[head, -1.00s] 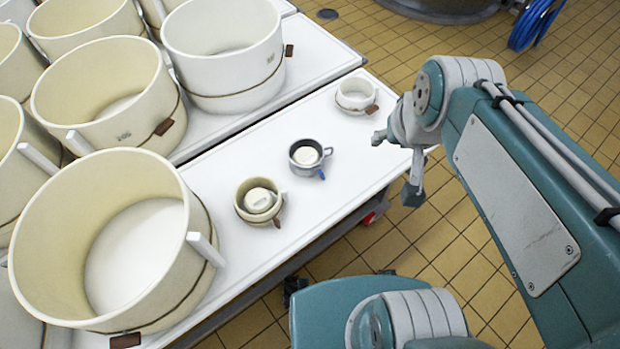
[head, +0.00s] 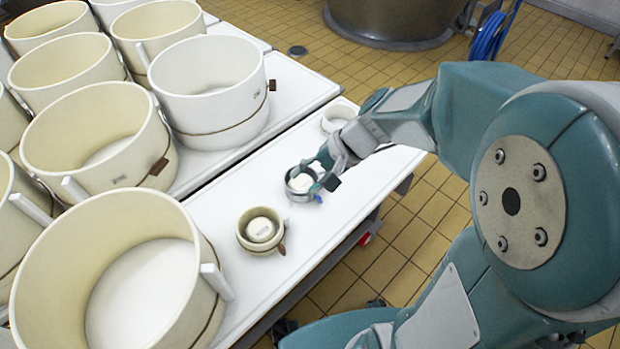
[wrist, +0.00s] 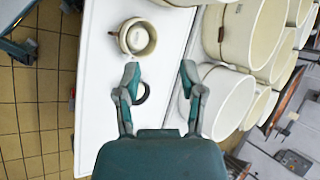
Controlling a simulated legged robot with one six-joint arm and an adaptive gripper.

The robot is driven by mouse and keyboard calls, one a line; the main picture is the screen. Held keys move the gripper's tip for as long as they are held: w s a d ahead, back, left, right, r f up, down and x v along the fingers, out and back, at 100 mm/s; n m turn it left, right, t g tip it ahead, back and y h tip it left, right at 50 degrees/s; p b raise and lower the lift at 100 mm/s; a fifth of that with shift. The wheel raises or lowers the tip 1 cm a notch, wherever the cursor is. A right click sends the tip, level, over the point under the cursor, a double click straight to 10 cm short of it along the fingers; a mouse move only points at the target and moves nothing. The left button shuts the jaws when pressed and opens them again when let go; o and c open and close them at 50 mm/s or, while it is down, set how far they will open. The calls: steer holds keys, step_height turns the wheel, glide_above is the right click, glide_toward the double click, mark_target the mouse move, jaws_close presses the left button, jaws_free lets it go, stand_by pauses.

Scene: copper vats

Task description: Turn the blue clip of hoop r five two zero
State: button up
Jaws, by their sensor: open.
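The small dark grey hoop (head: 292,184) stands on the white table with a white round inside. Its blue clip (head: 319,198) shows as a small blue tab on the near right side. My gripper (head: 321,172) is over the hoop's right side, close to the clip; contact cannot be told. In the wrist view my gripper (wrist: 160,75) has its two fingers wide apart and nothing between the tips. Part of the grey hoop (wrist: 146,93) shows lower down between the fingers, mostly hidden by my gripper. I cannot make out the clip there. No hoop number is readable.
A small cream hoop (head: 246,240) with a brown tag stands nearer on the same table (head: 215,190). A small white hoop (head: 330,124) stands beyond, partly behind my arm. Large cream hoops (head: 150,262) crowd the left. Tiled floor lies right of the table.

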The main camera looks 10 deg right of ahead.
steer(key=w+f+m+t+y, duration=0.2)
steer(key=w+f+m+y, duration=0.2)
steer(key=w+f+m, duration=0.35)
steer(key=m+t+h, duration=0.5)
steer(key=m+t, duration=0.4)
steer(key=m, duration=0.5)
glide_toward(321, 200)
steer(key=shift+w+a, duration=0.1)
steer(key=shift+a, duration=0.25)
steer(key=shift+w+f+m+h, duration=0.1)
steer(key=shift+f+m+h, duration=0.05)
steer(key=shift+m+h, duration=0.15)
steer(key=x, duration=1)
steer(key=shift+w+a, duration=0.2)
steer(key=shift+w, duration=0.1)
jaws_close()
